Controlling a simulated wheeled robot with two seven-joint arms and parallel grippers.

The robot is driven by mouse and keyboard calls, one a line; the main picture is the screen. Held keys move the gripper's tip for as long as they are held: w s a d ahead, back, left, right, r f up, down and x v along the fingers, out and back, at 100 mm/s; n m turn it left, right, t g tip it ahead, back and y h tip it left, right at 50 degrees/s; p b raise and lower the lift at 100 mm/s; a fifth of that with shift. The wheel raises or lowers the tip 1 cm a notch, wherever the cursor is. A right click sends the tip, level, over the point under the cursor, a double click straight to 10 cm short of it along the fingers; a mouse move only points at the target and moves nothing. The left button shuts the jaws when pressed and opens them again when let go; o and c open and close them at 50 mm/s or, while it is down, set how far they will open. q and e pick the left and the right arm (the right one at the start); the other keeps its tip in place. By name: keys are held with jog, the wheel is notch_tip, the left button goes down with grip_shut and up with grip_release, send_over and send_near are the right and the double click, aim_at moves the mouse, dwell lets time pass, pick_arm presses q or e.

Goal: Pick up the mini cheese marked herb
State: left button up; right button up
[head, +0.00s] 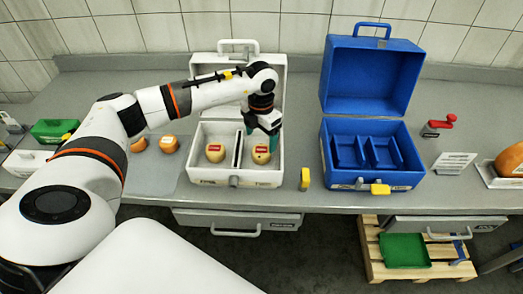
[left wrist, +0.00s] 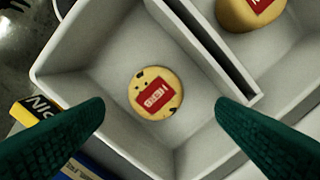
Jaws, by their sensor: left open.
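A white case (head: 206,132) stands open on the bench, split by a divider into two compartments. A pale yellow mini cheese (head: 261,155) with dark flecks and a red label lies in the right compartment. The left wrist view shows this cheese (left wrist: 146,106) too; its label is upside down and hard to read. A second mini cheese (head: 215,153), also red-labelled, lies in the left compartment and is partly cut off in the left wrist view (left wrist: 246,14). My left gripper (head: 266,130) is open above the flecked cheese, its fingers apart on either side. My right gripper is out of view.
An open blue case (head: 395,183) with blue dividers stands to the right. A yellow block (head: 305,179) sits between the cases. Two orange cheeses (head: 169,144) lie left of the white case. The divider (left wrist: 208,45) and compartment walls stand close around the gripper.

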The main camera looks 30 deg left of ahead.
aim_at(261, 150)
pick_arm(q)
jog(key=shift+f, duration=0.35)
jog(key=f+p, duration=0.2)
jog(key=f, duration=0.3)
jog(key=shift+s+d+p, duration=0.1)
jog(key=shift+d+p, duration=0.15)
jog(key=shift+p, duration=0.15)
jog(key=shift+f, duration=0.3)
jog(key=shift+c, duration=0.4)
jog(key=c, duration=1)
